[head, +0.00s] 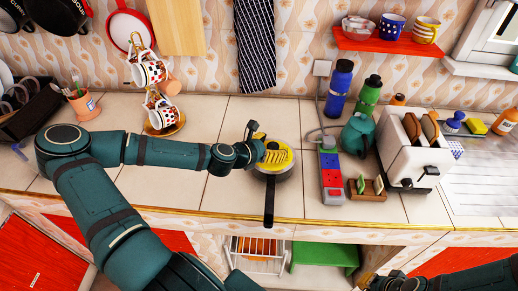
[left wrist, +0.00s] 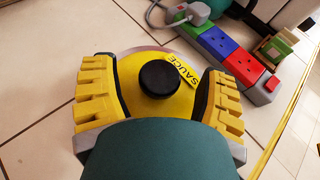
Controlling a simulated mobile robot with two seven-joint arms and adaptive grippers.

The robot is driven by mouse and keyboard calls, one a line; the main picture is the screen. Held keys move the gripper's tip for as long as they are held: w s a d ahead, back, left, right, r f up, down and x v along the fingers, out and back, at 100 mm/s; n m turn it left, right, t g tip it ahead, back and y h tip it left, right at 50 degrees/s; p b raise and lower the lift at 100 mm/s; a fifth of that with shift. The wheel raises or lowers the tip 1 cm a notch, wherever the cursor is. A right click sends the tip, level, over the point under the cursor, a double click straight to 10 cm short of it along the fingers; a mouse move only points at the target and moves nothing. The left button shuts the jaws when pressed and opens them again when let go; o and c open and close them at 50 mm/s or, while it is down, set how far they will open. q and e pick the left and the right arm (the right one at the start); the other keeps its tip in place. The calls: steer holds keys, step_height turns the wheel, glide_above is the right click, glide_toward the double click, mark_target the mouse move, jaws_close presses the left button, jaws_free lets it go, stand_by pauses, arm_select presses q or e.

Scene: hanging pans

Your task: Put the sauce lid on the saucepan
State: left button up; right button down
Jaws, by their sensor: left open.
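The yellow sauce lid (head: 286,162) lies on top of the saucepan (head: 269,203), whose black handle points toward the counter's front edge. In the left wrist view the lid (left wrist: 178,111) shows a black knob (left wrist: 160,79) and a "SAUCE" label. A thin grey rim shows past the lid's far edge; I cannot tell how exactly the lid is seated. My left gripper (left wrist: 160,92) is open, with its yellow-padded fingers on both sides of the knob and apart from it. My right arm shows dark at the lower right of the head view; its finger state is unclear.
A power strip (head: 332,172) with red and blue sections lies right of the saucepan. Farther right stand a teal kettle (head: 356,135) and a white toaster (head: 408,152). A cup rack (head: 162,112) stands at the back left. Bare tiles lie left of the saucepan.

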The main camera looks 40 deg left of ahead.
arm_select(q)
steer(key=s+a+r+p, duration=0.2)
steer(key=s+r+p, duration=0.6)
steer(key=s+r, duration=0.2)
steer(key=shift+a+r, duration=0.15)
steer(key=shift+a, duration=0.05)
stand_by(1.2)
steer(key=shift+s, duration=0.1)
stand_by(0.4)
